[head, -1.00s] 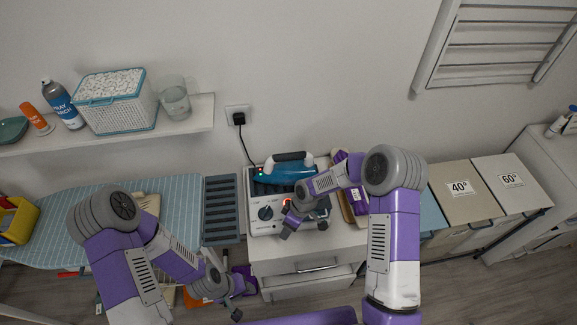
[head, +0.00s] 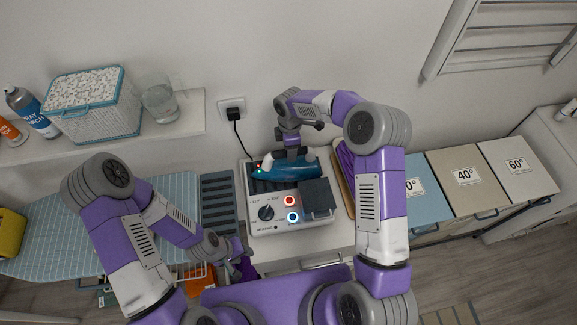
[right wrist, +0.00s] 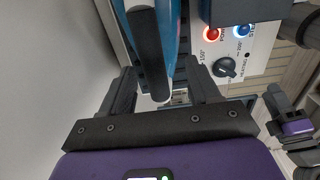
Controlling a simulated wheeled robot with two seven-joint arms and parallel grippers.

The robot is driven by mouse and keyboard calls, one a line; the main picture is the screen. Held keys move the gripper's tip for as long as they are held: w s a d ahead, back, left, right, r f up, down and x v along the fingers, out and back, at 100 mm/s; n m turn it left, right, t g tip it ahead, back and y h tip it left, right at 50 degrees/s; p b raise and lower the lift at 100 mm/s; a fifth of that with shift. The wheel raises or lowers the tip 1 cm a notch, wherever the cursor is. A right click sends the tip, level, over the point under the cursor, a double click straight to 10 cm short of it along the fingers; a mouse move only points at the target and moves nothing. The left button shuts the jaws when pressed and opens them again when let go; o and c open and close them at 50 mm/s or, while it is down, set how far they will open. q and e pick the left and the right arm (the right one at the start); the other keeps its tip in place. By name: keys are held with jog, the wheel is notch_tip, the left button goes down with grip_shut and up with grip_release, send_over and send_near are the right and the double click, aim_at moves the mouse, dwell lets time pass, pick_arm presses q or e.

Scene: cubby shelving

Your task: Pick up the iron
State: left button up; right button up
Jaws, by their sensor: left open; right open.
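The blue iron (head: 284,172) rests on the white steam station (head: 262,224), which has a dial and lit red and blue buttons. My right gripper (head: 291,149) is above the iron at its handle and hides part of it. In the right wrist view, the iron's dark handle (right wrist: 148,50) reaches between the two spread fingers of my right gripper (right wrist: 163,92); I see no finger closed on it. My left gripper (head: 240,264) is open and low, in front of the station's left side, away from the iron.
A cord runs from the wall socket (head: 233,112) down to the station. A striped ironing board (head: 50,225) lies at left, below a shelf (head: 190,122) with a basket and a jug. Lidded bins (head: 463,178) stand at right. The wall is close behind the iron.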

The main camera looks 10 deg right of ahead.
jog(key=b, duration=0.3)
send_over(283, 162)
jog(key=d, duration=0.2)
notch_tip(283, 162, down, 5)
jog(key=shift+f, duration=0.1)
jog(key=shift+p, duration=0.3)
jog(key=shift+f, duration=0.15)
jog(key=shift+c, duration=0.3)
jog(key=c, duration=1)
jog(key=shift+w, duration=0.1)
jog(key=shift+c, duration=0.3)
jog(key=shift+r, duration=0.3)
